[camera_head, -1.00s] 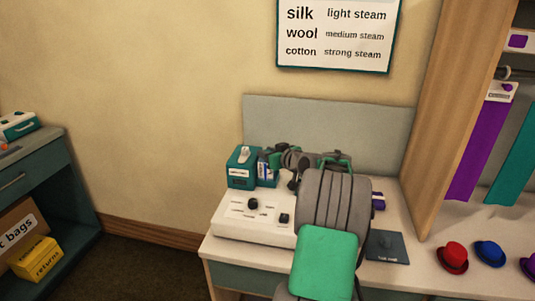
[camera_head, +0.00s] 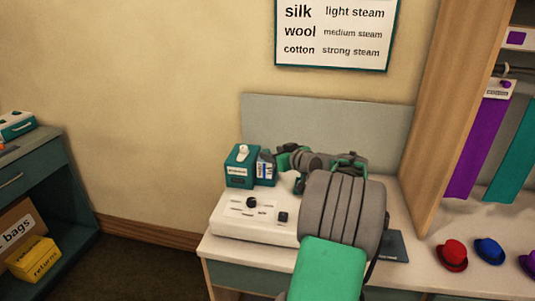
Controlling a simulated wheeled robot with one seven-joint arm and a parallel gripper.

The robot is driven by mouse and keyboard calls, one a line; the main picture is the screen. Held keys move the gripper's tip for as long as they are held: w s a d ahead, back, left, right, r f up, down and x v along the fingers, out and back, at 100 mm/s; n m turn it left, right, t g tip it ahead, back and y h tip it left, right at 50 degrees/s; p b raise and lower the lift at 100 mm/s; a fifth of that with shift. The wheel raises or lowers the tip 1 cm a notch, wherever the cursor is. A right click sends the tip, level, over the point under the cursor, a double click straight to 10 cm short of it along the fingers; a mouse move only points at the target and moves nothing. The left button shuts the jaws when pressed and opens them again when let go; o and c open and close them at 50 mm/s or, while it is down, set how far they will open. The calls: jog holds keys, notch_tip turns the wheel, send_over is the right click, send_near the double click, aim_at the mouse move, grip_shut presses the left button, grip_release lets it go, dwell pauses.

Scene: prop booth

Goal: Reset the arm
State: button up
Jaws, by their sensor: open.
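My arm, grey with green parts, rises from the bottom edge and folds over the white counter (camera_head: 225,247). Its big grey joint and green link are nearest the camera. The far part of the arm lies behind that joint, in front of the grey back panel. My gripper (camera_head: 299,184) shows only as a small dark part there, largely lost among the links. It is open, and nothing shows in it. It appears above the counter, behind the white control box (camera_head: 255,222) and right of the teal box (camera_head: 240,167).
A small bottle (camera_head: 265,168) stands beside the teal box. A dark mat (camera_head: 396,246) is partly hidden by my arm. Red (camera_head: 452,255) and blue (camera_head: 488,251) hats sit to the right, past a wooden partition (camera_head: 448,110). A dark shelf unit (camera_head: 45,175) stands left.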

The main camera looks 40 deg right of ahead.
jog(key=v, duration=0.2)
jog(key=shift+s+r, duration=0.1)
jog(key=shift+s, duration=0.25)
jog(key=shift+a, duration=0.15)
jog(key=a+f+n+g+y+p, duration=0.25)
jog(key=a+g, duration=0.35)
jog(key=a, duration=2.1)
jog(key=s+a+f+g+p, duration=0.1)
jog(key=s+a+g, duration=0.1)
jog(key=s+a, duration=0.5)
jog(key=s+a+f+m+g+p, duration=0.1)
jog(key=s+a, duration=0.5)
jog(key=s, duration=0.6)
jog(key=shift+a+f+g+h+p, duration=0.4)
jog(key=shift+f+g, duration=0.3)
jog(key=shift+g, duration=0.4)
